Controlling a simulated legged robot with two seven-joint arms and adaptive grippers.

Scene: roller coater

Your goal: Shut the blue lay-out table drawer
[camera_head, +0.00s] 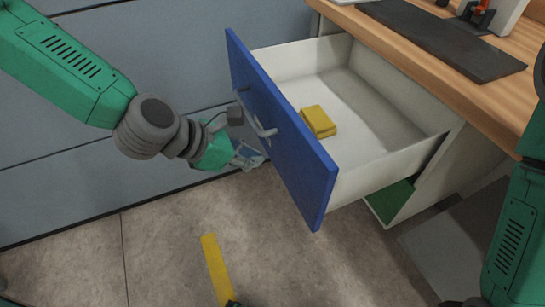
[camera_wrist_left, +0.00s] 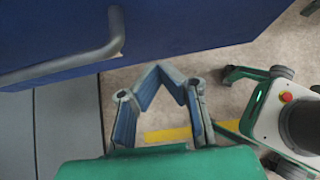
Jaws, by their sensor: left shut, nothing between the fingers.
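The blue-fronted drawer (camera_head: 300,150) is pulled well out from the wooden-topped table, in the middle of the head view. A grey bar handle (camera_head: 258,122) is on its blue front; the handle also shows in the left wrist view (camera_wrist_left: 70,62). My left gripper (camera_head: 252,160) is beside the blue front, just below and left of the handle. In the left wrist view its fingers (camera_wrist_left: 162,72) meet at the tips with nothing between them, apart from the handle. Whether the gripper touches the front cannot be told. My right arm shows at the right edge; its gripper is out of view.
A yellow block (camera_head: 318,121) lies inside the drawer. The wooden tabletop (camera_head: 500,95) holds a dark mat (camera_head: 440,40). A green surface (camera_head: 390,200) shows beneath the drawer. A grey panelled wall (camera_head: 180,50) stands behind. The floor in front, with a yellow stripe (camera_head: 216,268), is mostly clear.

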